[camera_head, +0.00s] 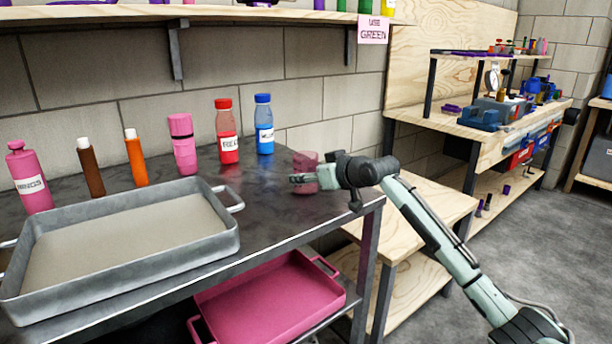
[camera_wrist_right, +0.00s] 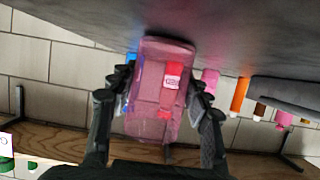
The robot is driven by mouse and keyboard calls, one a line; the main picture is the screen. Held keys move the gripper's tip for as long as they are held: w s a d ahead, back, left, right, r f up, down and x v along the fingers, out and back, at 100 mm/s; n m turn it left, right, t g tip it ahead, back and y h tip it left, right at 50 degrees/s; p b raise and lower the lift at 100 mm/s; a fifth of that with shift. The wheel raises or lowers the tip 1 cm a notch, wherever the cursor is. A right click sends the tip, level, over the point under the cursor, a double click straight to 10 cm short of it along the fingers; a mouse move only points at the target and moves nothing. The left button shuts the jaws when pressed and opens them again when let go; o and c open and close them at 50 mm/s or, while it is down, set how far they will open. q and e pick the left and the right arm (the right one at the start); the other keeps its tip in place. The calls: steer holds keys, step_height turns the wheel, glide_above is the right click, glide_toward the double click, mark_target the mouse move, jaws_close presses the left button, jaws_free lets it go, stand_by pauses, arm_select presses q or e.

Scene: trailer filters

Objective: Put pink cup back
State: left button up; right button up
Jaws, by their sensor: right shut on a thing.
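The pink cup (camera_head: 306,158) is translucent and stands upright at the right end of the dark metal table (camera_head: 255,200). My right gripper (camera_head: 302,178) reaches in from the right and is shut on it. In the right wrist view, which is upside down, the pink cup (camera_wrist_right: 150,90) sits between the two fingers of my right gripper (camera_wrist_right: 160,105). A red bottle shows through its wall. The cup's base is at or just above the tabletop; I cannot tell whether it touches. My left gripper is not in view.
A red bottle (camera_head: 227,132), blue bottle (camera_head: 264,125), pink bottle (camera_head: 183,145) and other bottles stand along the wall. A grey tray (camera_head: 228,240) fills the table's left front. A pink tray (camera_head: 270,305) lies below. A shelf (camera_head: 120,14) hangs above.

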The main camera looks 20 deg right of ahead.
steer(key=shift+f, duration=0.1)
steer(key=o, duration=1.3)
steer(key=shift+c, duration=0.2)
steer(key=shift+r, duration=0.2)
steer(key=v, duration=1.2)
